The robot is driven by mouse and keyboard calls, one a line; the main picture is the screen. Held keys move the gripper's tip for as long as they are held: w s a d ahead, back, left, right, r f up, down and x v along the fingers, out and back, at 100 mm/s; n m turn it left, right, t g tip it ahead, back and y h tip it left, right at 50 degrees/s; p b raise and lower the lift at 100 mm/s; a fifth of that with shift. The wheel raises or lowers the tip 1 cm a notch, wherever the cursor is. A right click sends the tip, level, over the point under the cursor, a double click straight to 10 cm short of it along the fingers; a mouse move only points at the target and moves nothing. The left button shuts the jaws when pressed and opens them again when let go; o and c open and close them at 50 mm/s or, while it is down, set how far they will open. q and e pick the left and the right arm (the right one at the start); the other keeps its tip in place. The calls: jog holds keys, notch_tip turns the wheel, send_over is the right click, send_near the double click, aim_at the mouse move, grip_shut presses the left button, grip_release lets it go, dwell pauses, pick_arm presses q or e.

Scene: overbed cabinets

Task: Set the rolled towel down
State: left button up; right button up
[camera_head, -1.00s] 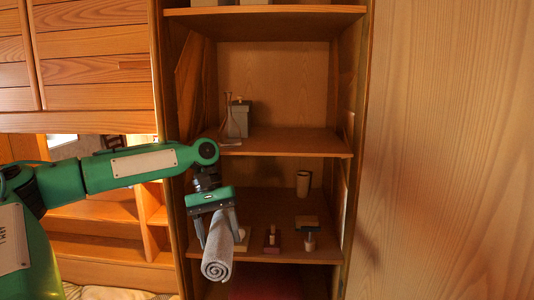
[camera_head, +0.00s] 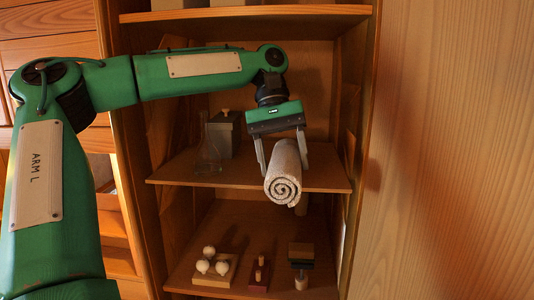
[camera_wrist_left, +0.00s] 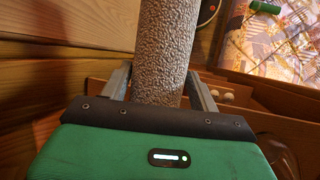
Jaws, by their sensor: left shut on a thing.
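The rolled towel (camera_head: 284,176) is grey-beige, with its spiral end facing me in the head view. My left gripper (camera_head: 281,165) is shut on it, with one finger on each side. The towel is in front of the right part of the middle shelf (camera_head: 250,178), about level with its board. I cannot tell whether it touches the shelf. In the left wrist view the towel (camera_wrist_left: 163,45) runs away from the gripper (camera_wrist_left: 160,82) between its fingers. My right gripper is not in view.
A grey box with a knob (camera_head: 224,133) and a clear glass flask (camera_head: 207,158) stand on the left of the middle shelf. The lower shelf (camera_head: 225,229) holds a board with white balls (camera_head: 213,268), a small red-brown stand (camera_head: 260,273) and a block on a post (camera_head: 301,262).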

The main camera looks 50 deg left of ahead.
pick_arm(q)
jog(key=shift+r, duration=0.25)
jog(key=shift+a+r+p, duration=0.1)
jog(key=shift+r+p, duration=0.15)
jog(key=shift+p, duration=0.05)
jog(key=w+a+p, duration=0.2)
jog(key=w+a, duration=0.1)
jog(key=w, duration=0.1)
jog(key=w+a+p, duration=0.2)
jog(key=w+a, duration=0.1)
jog(key=w, duration=0.1)
jog(key=w+a+p, duration=0.3)
jog(key=w+a, duration=0.1)
jog(key=shift+w, duration=0.1)
jog(key=shift+w+a+f, duration=0.15)
jog(key=shift+w+a, duration=0.2)
jog(key=shift+w, duration=0.05)
jog(key=shift+w+a+p, duration=0.2)
jog(key=shift+a+p, duration=0.05)
jog(key=shift+p, duration=0.25)
notch_tip(320, 180, down, 3)
jog(key=shift+s+d+r+p, duration=0.1)
jog(key=shift+s+p, duration=0.05)
jog(key=shift+p, duration=0.9)
jog(key=shift+f, duration=0.4)
jog(key=shift+f, duration=0.1)
jog(key=o, duration=1)
